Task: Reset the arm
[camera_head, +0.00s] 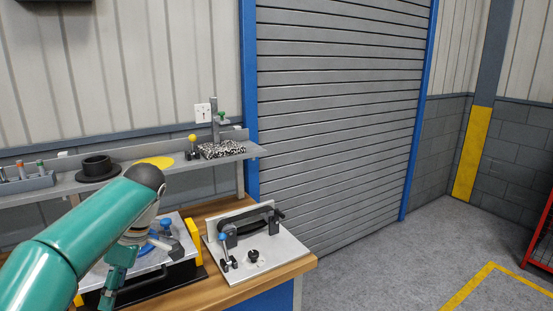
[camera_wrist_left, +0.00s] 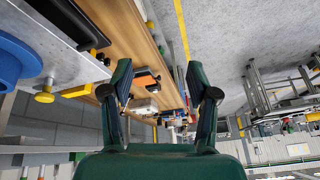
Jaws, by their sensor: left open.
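My left arm (camera_head: 60,260), teal with a dark joint, comes in from the left of the head view and bends down over the bench. My left gripper (camera_head: 110,292) hangs low there, in front of the black-sided fixture with a light top plate, and is partly cut off by the frame edge. In the left wrist view the two dark green fingers of the left gripper (camera_wrist_left: 165,85) stand wide apart with nothing between them. An orange-topped block shows beyond them, apart from them. My right gripper is in neither view.
A wooden bench (camera_head: 278,279) carries a grey plate (camera_head: 277,258) with a black handle-like clamp fixture. Behind is a grey shelf (camera_head: 125,180) with a black flanged part (camera_head: 97,168), a yellow disc (camera_head: 154,162) and a speckled block (camera_head: 222,149).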

